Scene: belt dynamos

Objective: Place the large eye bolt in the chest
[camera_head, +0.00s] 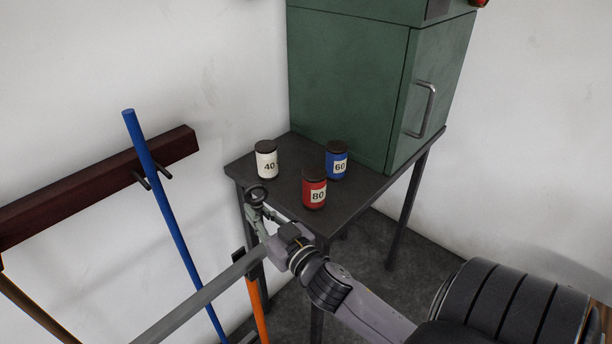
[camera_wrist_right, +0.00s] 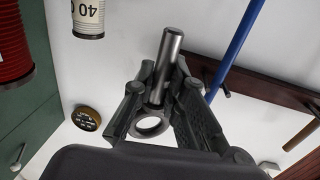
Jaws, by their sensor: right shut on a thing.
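My right gripper (camera_head: 258,208) is shut on the large eye bolt (camera_head: 257,193), held just off the table's left front corner. In the right wrist view the bolt's smooth metal shank (camera_wrist_right: 165,68) sticks out between the fingers and its ring (camera_wrist_right: 150,126) sits low between them. The green cabinet (camera_head: 345,85) stands on the table, with its door and metal handle (camera_head: 428,108) closed at the right. I cannot tell whether this cabinet is the chest. My left gripper is out of view.
A dark table (camera_head: 365,183) carries a white jar marked 40 (camera_head: 266,160), a blue jar marked 60 (camera_head: 336,160) and a red jar marked 80 (camera_head: 314,188), close to the gripper. A blue pole (camera_head: 165,205) leans by the dark red wall rack (camera_head: 100,182). A grey bar (camera_head: 195,300) crosses lower left.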

